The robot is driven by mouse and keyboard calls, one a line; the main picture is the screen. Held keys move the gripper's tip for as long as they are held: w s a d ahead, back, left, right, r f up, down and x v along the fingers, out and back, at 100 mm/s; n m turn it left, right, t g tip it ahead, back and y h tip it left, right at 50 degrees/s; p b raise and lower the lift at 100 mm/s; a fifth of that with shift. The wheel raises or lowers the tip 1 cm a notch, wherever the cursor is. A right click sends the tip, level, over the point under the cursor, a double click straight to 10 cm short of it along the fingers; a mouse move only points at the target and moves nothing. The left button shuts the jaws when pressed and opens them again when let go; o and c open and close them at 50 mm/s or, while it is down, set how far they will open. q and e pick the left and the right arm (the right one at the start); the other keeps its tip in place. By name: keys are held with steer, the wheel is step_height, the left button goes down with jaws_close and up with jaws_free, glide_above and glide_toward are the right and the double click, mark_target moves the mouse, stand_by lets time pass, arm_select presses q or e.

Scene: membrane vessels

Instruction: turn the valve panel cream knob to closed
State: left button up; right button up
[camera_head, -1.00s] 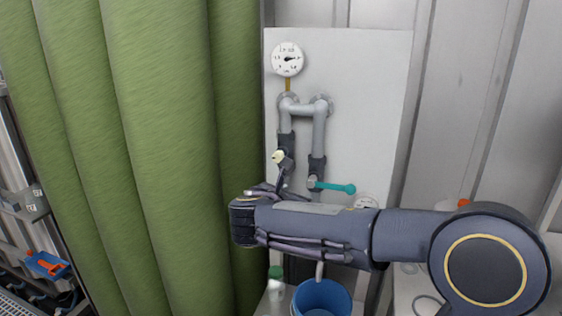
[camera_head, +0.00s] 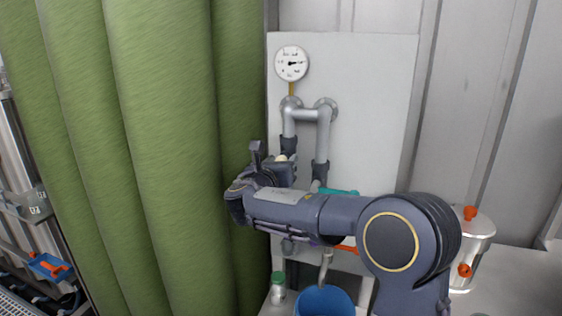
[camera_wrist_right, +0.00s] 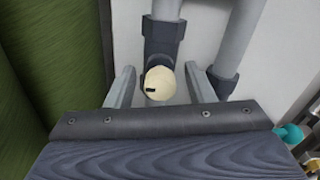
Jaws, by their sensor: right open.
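The cream knob (camera_wrist_right: 160,84) sits on the left pipe's dark valve body (camera_wrist_right: 162,45) in the right wrist view. It is round with a small dark mark at its left side. My right gripper (camera_wrist_right: 160,82) is open, with one finger on each side of the knob and a gap visible on both sides. In the head view the right gripper (camera_head: 272,158) is raised in front of the valve panel (camera_head: 375,120), and only a bit of the cream knob (camera_head: 282,158) shows beside it. My left gripper is out of view.
A teal lever (camera_head: 340,192) is on the right pipe, partly behind my arm; it also shows in the right wrist view (camera_wrist_right: 290,134). A gauge (camera_head: 291,63) is above. A green curtain (camera_head: 160,150) hangs close on the left. A blue bucket (camera_head: 322,302) and a green-capped bottle (camera_head: 278,290) stand below.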

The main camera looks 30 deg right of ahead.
steer(key=c, duration=1)
steer(key=shift+f, duration=0.1)
